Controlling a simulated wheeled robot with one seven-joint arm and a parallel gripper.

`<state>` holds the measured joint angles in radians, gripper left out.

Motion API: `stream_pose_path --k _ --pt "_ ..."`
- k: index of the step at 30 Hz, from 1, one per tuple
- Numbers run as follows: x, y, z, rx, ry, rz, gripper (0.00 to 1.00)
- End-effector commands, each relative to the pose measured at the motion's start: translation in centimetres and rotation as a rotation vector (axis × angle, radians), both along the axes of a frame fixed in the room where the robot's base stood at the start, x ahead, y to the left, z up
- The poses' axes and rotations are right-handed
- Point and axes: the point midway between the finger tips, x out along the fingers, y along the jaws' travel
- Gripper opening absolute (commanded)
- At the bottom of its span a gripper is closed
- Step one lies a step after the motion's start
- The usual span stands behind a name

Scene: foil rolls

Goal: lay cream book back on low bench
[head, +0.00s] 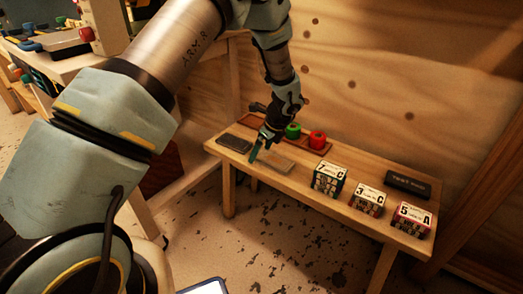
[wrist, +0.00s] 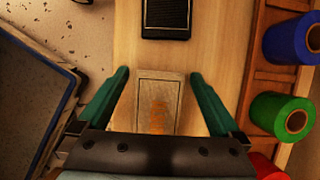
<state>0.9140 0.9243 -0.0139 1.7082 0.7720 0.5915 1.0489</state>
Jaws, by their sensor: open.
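The cream book (head: 275,161), a flat pale slab, lies on the low wooden bench (head: 300,183) in the head view. In the wrist view the cream book (wrist: 158,103) shows orange marks on its cover, and its near end is hidden by my gripper body. My gripper (wrist: 160,74) is open, with one teal finger on each side of the book and a gap between each finger and the book. In the head view my gripper (head: 260,151) is low over the bench, right by the book. The bench top (wrist: 220,40) shows around it.
A dark flat pad (wrist: 166,18) lies beyond the book. A wooden rack with blue (wrist: 290,38), green (wrist: 282,117) and red (head: 318,140) rolls stands alongside. Lettered blocks (head: 329,180) and a black block (head: 408,184) occupy the bench's right part. A wooden wall stands behind.

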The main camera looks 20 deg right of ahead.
Motion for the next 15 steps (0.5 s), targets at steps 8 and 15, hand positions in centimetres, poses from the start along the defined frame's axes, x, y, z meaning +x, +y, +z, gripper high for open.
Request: stream_pose_path --k 8,15 --pt "-0.5 -0.3 1.8 -0.001 0.000 0.000 1.00" --pt "-2.1 -1.2 6.5 -0.002 -0.001 -0.001 1.00"
